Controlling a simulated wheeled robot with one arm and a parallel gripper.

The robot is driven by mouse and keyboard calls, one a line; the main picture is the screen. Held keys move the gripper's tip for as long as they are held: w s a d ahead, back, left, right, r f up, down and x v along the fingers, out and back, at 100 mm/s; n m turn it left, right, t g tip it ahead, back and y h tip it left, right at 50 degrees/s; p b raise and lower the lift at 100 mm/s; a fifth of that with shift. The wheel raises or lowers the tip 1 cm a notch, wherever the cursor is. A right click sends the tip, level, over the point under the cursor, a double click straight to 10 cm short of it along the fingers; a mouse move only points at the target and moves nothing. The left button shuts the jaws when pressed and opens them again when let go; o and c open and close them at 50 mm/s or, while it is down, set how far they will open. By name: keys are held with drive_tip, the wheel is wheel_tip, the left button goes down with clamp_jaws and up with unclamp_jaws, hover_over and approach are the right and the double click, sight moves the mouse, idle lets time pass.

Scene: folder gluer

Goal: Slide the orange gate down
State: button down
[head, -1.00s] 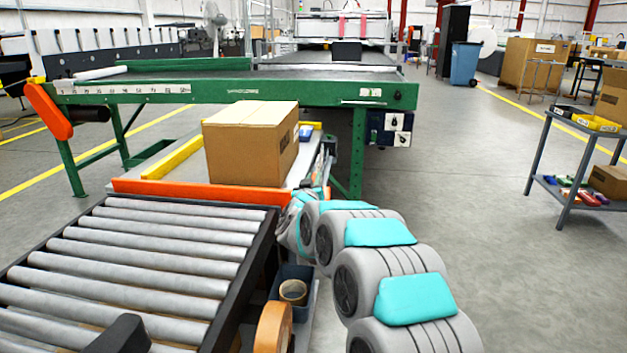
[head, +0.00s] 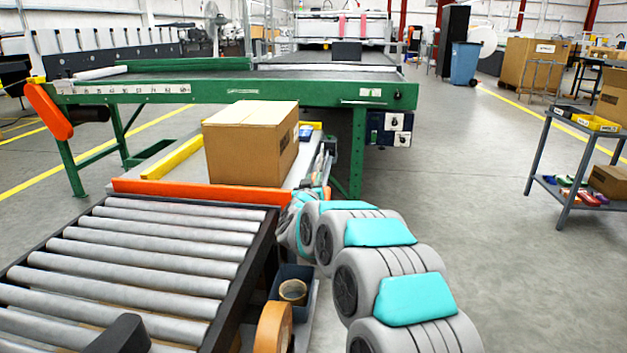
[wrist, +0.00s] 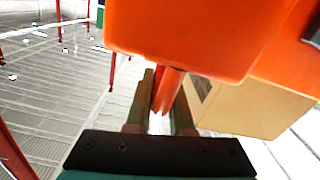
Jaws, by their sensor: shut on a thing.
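The orange gate (head: 200,192) is a long low bar across the front edge of the bed, between the roller conveyor and the cardboard box (head: 250,145). The box stands upright just behind it. My arm reaches along the right side to the gate's right end; its fingers cannot be made out in the head view. In the wrist view, my gripper (wrist: 163,98) is shut on a narrow orange-red part of the gate. A broad orange face of the gate (wrist: 185,40) fills the upper middle, and the box (wrist: 245,108) shows behind it.
The roller conveyor (head: 130,250) lies in front of the gate. A green-framed table (head: 230,97) stands behind the box. A dark bin with a tape roll (head: 293,290) sits beside my arm. Open floor lies to the right, before a grey cart (head: 560,130).

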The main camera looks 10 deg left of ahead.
drive_tip(key=shift+d+f, duration=0.1)
drive_tip(key=shift+f, duration=0.05)
wheel_tip(320, 180, down, 5)
drive_tip(key=shift+f, duration=0.15)
drive_tip(key=c, duration=1.1)
unclamp_jaws()
drive_tip(key=shift+d+f, duration=0.1)
drive_tip(key=shift+o, duration=1.3)
drive_tip(key=shift+s+r, duration=0.15)
drive_tip(key=shift+r, duration=0.05)
